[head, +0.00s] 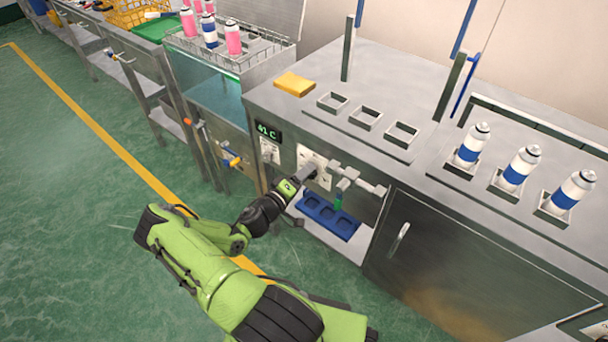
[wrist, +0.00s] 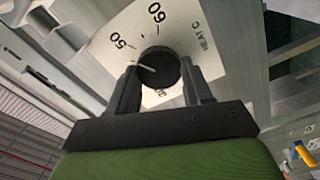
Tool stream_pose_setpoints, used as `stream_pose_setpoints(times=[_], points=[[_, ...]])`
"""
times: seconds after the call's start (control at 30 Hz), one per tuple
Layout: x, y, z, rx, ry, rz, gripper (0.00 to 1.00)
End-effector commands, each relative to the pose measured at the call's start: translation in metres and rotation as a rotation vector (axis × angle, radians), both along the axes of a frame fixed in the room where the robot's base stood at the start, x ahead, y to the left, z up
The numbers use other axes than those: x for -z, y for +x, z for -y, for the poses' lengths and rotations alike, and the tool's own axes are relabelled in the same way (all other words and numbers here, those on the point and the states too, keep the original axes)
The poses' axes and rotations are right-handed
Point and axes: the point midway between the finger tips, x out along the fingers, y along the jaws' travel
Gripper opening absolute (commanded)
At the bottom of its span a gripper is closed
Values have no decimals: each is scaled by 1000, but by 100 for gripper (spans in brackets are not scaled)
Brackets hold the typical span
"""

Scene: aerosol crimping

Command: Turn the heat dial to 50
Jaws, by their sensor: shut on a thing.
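The heat dial (wrist: 160,66) is a black round knob on a white scale plate (wrist: 190,22) marked HEAT C. Its white pointer line points left in the wrist view, a little below the 50 mark. The 60 mark is above the knob; the lower marks are partly hidden. My gripper (wrist: 157,80) is shut on the dial, one finger on each side. In the head view my gripper (head: 308,172) reaches the plate (head: 318,160) on the bench front and hides the knob. A green-lit display (head: 268,132) seems to read 41 C.
Right of the plate are metal pipe fittings (head: 358,180) above a blue tray (head: 328,215). A smaller white panel (head: 269,151) is to the left. White-and-blue cans (head: 516,168) and a yellow sponge (head: 294,84) are on the bench top.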

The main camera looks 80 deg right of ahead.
Motion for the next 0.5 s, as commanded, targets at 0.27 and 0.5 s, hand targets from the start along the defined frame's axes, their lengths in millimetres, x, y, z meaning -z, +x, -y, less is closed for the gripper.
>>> stream_pose_setpoints(times=[0.27,0.5], points=[[2,0,0,1,4,0,70],[1,0,0,0,2,0,75]])
